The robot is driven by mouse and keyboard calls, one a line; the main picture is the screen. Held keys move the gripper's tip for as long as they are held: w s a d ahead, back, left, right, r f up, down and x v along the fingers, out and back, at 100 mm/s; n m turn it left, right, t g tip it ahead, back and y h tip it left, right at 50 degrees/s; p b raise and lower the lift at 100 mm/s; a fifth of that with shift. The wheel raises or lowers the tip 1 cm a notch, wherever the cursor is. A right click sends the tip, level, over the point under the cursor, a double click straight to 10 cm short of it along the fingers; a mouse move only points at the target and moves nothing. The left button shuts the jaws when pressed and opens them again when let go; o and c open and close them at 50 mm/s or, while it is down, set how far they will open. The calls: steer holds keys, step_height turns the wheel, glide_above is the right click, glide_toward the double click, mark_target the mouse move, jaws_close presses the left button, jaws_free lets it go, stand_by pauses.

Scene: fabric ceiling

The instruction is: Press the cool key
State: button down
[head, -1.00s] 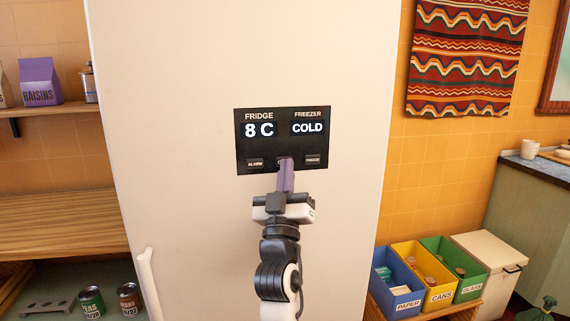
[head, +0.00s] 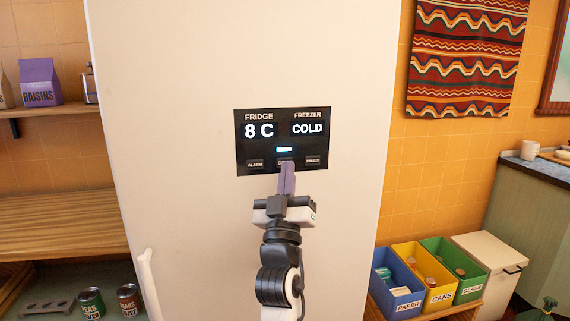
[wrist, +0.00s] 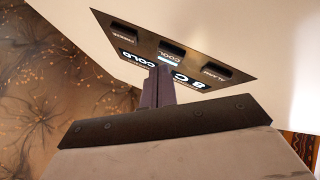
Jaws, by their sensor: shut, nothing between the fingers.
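The black control panel (head: 262,142) is on the pale fridge front and reads "8 C" under FRIDGE and "COLD" under FREEZER. The middle key, the cool key (head: 283,162), sits between the ALARM key (head: 255,164) and the FREEZE key (head: 313,161). A small light bar (head: 284,150) glows above the cool key. My gripper (head: 287,166) is shut and empty, its tips just below the cool key and partly covering it. In the wrist view the cool key (wrist: 171,50) shows its label beyond the fingertips (wrist: 157,70); I cannot tell whether they touch the panel.
A white fridge handle (head: 150,283) stands out at lower left. Wooden shelves (head: 62,222) are at the left. Blue, yellow and green bins (head: 428,272) stand at the lower right. The fridge front around the panel is clear.

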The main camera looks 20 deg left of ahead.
steer(key=s+d, duration=0.2)
steer(key=s, duration=0.1)
steer(key=s+d+p, duration=0.1)
steer(key=s, duration=0.1)
steer(key=shift+d, duration=0.15)
stand_by(1.5)
